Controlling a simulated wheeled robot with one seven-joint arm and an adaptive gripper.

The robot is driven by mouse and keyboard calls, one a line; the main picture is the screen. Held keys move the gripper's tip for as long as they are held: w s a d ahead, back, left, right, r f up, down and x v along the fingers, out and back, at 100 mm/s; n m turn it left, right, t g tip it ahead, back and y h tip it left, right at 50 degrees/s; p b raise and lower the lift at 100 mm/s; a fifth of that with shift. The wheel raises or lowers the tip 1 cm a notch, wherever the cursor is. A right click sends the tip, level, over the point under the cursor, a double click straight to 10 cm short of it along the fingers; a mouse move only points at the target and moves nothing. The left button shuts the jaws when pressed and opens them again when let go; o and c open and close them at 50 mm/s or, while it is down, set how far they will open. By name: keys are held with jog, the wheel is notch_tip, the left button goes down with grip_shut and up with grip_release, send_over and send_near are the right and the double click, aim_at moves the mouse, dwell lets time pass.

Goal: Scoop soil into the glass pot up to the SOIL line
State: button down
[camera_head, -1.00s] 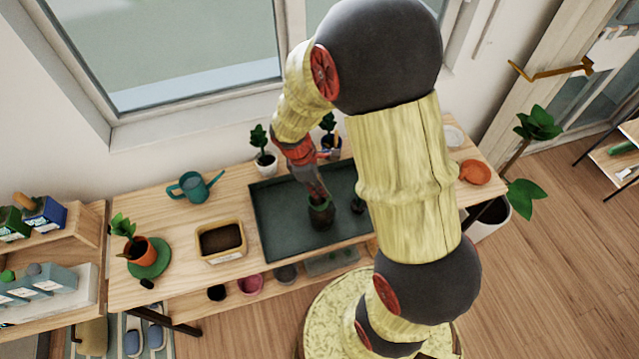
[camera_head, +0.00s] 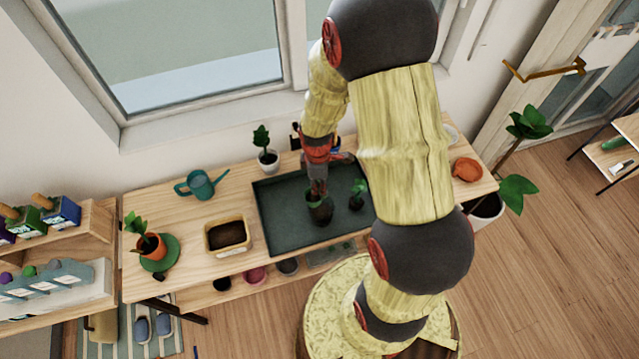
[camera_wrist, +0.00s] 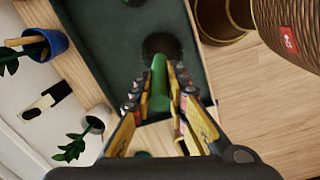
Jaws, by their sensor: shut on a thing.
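My gripper (camera_head: 318,188) points down into the dark tray (camera_head: 279,238) on the wooden bench. In the wrist view my gripper (camera_wrist: 161,97) is shut on a green handle-like thing (camera_wrist: 158,78), probably the scoop's handle. Its far end reaches a dark round patch (camera_wrist: 160,46). In the head view a dark, round pot (camera_head: 320,211), probably the glass pot, stands in the tray right under my gripper. I cannot make out the SOIL line or the soil level in it. A cream tub of dark soil (camera_head: 228,235) stands on the bench left of the tray.
A small plant (camera_head: 357,193) stands in the tray just right of the pot. A teal watering can (camera_head: 200,185), a white-potted plant (camera_head: 267,155) and an orange-potted plant (camera_head: 150,245) stand on the bench. An orange dish (camera_head: 467,169) lies at the right end.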

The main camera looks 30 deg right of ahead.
jog(key=shift+r, duration=0.15)
jog(key=shift+r+p, duration=1.6)
jog(key=shift+r, duration=0.3)
